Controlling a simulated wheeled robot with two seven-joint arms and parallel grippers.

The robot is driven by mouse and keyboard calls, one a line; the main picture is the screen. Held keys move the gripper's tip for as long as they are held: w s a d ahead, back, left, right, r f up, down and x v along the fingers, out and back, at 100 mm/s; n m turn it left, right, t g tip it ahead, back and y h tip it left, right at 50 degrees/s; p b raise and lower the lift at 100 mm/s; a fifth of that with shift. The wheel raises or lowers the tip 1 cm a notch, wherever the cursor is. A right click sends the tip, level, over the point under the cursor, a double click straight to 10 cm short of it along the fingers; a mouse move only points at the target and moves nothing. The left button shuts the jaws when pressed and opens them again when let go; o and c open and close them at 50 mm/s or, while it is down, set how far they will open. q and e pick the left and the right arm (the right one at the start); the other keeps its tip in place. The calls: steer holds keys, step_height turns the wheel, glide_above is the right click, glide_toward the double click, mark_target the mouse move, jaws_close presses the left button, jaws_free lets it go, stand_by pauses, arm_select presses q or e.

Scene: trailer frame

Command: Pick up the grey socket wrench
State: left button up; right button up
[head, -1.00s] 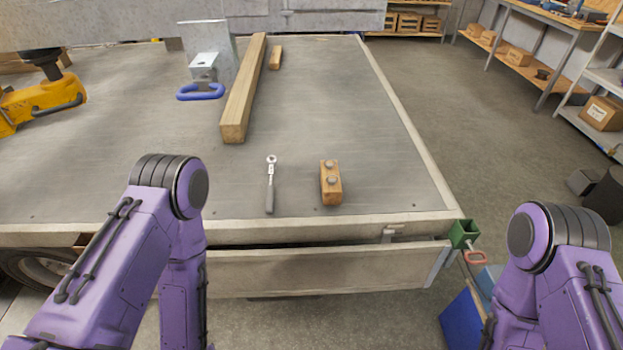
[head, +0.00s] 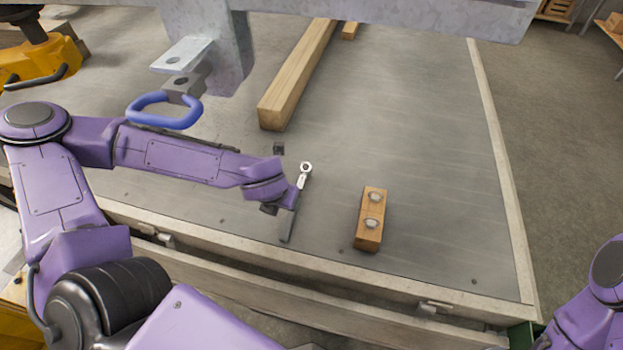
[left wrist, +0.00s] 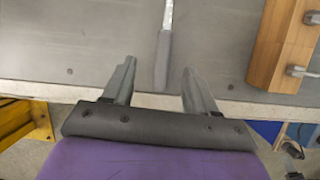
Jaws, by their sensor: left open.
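The grey socket wrench (head: 303,174) lies on the metal trailer bed. Its ratchet head is toward the far side and its dark grey handle toward the near edge. The wrench handle (left wrist: 163,60) shows between and beyond the fingertips, apart from both. My right gripper is out of view; only part of my right arm shows at the right edge.
A wooden block with two bolts (head: 370,222) stands right of the wrench. A long wooden beam (head: 292,85) lies behind it. A metal bracket with a blue handle (head: 165,110) is at the back left. The bed is clear to the right.

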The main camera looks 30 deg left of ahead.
arm_select(q)
steer(key=shift+n, duration=0.5)
steer(key=x, duration=0.4)
steer(key=w+x, duration=0.1)
steer(key=x, duration=0.4)
steer(key=shift+w+d+b, duration=0.15)
steer(key=shift+w+b, duration=0.05)
steer(key=shift+b, duration=0.1)
jaws_close()
